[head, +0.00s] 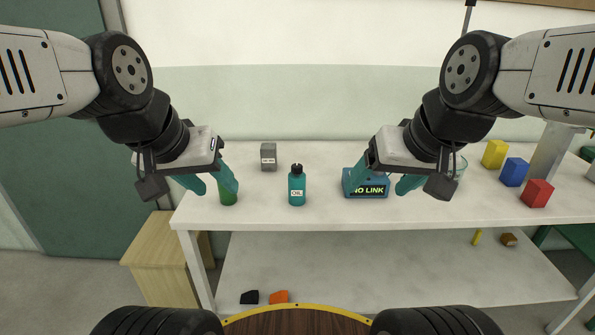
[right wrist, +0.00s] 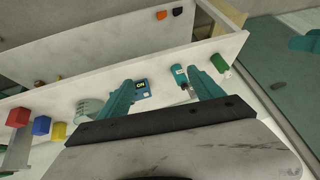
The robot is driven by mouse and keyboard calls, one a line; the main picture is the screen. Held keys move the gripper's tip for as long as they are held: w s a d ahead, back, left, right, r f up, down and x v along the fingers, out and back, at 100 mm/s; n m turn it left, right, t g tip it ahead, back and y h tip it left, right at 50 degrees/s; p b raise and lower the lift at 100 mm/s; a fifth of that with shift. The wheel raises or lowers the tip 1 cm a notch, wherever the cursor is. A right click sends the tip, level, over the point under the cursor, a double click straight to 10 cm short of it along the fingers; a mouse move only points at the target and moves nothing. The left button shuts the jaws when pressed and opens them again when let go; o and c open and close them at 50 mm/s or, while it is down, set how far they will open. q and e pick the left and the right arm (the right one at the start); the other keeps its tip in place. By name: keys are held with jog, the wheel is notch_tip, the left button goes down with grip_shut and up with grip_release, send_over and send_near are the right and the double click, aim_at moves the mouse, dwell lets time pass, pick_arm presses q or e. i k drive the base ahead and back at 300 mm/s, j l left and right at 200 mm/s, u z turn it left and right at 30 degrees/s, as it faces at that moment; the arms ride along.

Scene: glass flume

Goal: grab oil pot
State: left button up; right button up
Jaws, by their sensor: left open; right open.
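The oil pot (head: 297,188) is a teal bottle with a dark cap and a white label reading "OIL". It stands upright on the white table, between my two grippers in the head view. It also shows in the right wrist view (right wrist: 179,75), between the open fingers and beyond them. My left gripper (head: 207,186) is open, to the left of the pot, with a finger in front of a green object. My right gripper (head: 380,183) is open and empty, right of the pot, over a blue box. It also shows in the right wrist view (right wrist: 165,95).
Yellow (head: 495,154), blue (head: 514,172) and red (head: 537,193) blocks stand at the right. A lower shelf (head: 385,265) holds small items.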

aim_at(296, 184)
jog(key=i+l+u, duration=0.1)
jog(key=l+u, duration=0.45)
jog(key=u, duration=0.15)
jog(key=l+u, duration=0.35)
jog(key=i+l+u, duration=0.1)
jog(key=l, duration=0.1)
